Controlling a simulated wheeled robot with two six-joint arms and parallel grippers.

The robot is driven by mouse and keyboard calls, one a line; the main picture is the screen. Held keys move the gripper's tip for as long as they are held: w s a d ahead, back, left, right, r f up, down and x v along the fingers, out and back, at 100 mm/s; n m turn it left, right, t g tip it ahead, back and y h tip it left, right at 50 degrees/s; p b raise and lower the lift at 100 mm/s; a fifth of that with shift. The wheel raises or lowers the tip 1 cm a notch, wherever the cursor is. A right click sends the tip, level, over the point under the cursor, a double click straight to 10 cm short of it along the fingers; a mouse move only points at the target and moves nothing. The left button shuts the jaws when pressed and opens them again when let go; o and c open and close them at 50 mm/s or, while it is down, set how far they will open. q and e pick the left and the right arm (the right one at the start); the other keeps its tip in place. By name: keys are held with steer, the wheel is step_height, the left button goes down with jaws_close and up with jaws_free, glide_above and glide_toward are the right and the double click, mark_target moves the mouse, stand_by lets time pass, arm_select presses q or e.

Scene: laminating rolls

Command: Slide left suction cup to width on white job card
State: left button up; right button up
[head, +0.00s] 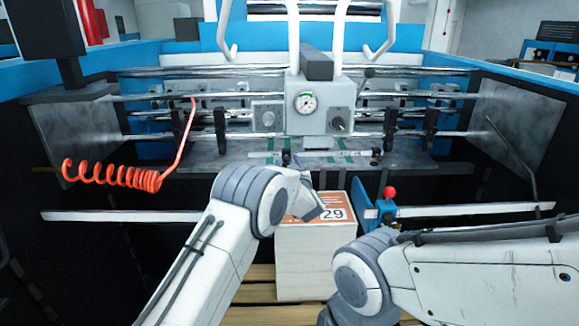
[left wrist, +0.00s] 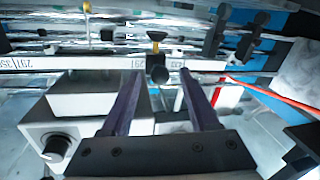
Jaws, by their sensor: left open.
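The left suction cup (head: 286,157) is a small dark piece on the pale scale bar (head: 345,155) under the gauge box. In the left wrist view, a dark round cup (left wrist: 158,73) with a yellow-topped stem hangs at the printed bar (left wrist: 100,64). My left gripper (left wrist: 160,75) is open there, one dark finger on each side of the cup, with gaps visible. In the head view my left gripper (head: 300,168) is mostly hidden by its wrist. A card (head: 335,213), orange and white with "29" showing, lies on the paper stack, partly covered by my left arm. My right gripper is out of view.
A second dark cup (head: 375,157) sits farther right on the bar. The gauge box (head: 320,105) stands above. A red coiled hose (head: 110,175) hangs at left. A blue block with a red knob (head: 388,193) stands right of the paper stack (head: 315,262).

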arm_select(q)
steer(key=b+v, duration=0.4)
steer(key=v, duration=0.6)
steer(key=shift+s, duration=0.25)
